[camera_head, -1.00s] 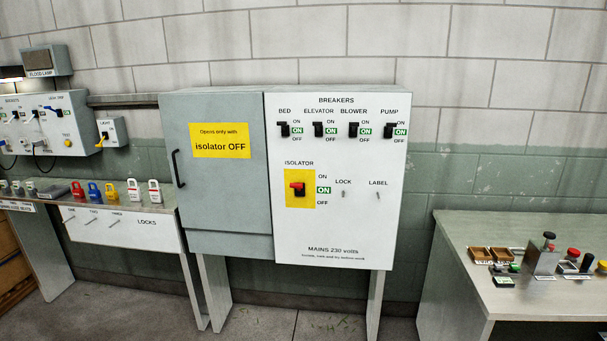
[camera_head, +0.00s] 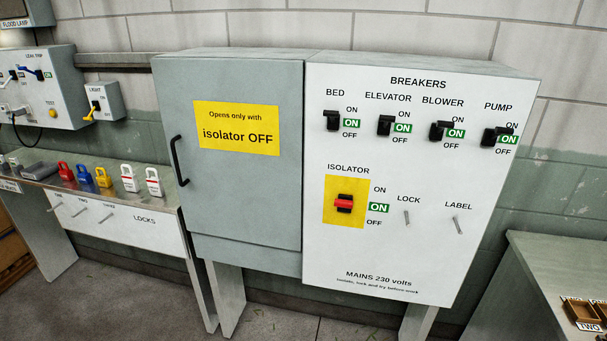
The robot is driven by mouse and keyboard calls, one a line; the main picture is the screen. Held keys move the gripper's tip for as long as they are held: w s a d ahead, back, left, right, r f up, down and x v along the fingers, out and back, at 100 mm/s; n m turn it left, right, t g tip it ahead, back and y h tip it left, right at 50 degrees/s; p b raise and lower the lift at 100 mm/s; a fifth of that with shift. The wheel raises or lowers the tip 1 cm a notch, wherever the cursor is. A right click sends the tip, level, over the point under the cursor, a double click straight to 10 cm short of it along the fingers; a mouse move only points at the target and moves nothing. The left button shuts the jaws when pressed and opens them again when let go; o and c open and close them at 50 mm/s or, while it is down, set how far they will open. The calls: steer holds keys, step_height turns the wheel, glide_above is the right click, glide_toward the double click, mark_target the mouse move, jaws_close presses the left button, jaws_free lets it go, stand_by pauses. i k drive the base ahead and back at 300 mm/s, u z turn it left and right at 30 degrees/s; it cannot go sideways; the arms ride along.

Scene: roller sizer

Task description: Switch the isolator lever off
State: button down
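The isolator lever (camera_head: 344,203) is a red handle on a black mount, set on a yellow plate (camera_head: 332,218) on the white breaker panel (camera_head: 421,245). The green ON tag (camera_head: 379,208) shows beside it, between the printed words ON and OFF. A LOCK peg (camera_head: 407,217) and a LABEL peg (camera_head: 456,225) stick out to its right. My gripper is not in view.
The grey cabinet door (camera_head: 245,190) with a black handle (camera_head: 179,161) is shut, left of the panel. Breaker switches (camera_head: 385,125) sit above the lever. A locks bench (camera_head: 150,214) stands left, another bench (camera_head: 535,275) right. The front of the panel is clear.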

mark_target(339, 203)
steer(key=u, duration=0.25)
steer(key=i, duration=1.25)
steer(key=u, duration=0.25)
